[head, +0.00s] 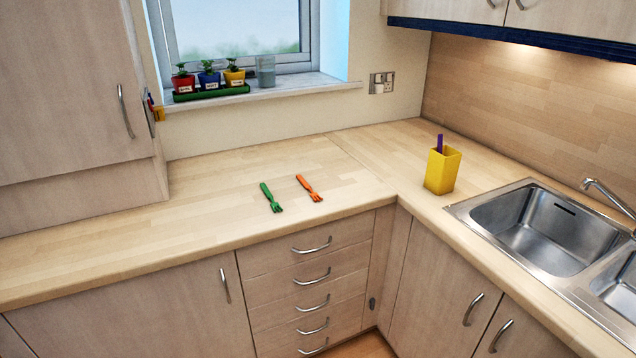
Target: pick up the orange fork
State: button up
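The orange fork (309,188) lies flat on the wooden worktop, in the middle of the head view, above the drawer stack. Its tines point toward the front edge of the worktop. A green fork (271,198) lies just to its left, roughly parallel and apart from it. My gripper is not in view, so its state and its place relative to the fork do not show.
A yellow holder (441,172) with a purple utensil (439,143) stands to the right, near the metal sink (545,235). Potted plants (208,79) sit on the windowsill. The worktop (130,235) left of the forks is clear. A tall cabinet (70,90) stands at the left.

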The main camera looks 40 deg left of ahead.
aim_at(313, 193)
jog(key=u, duration=0.4)
jog(key=i, duration=0.65)
jog(key=u, duration=0.75)
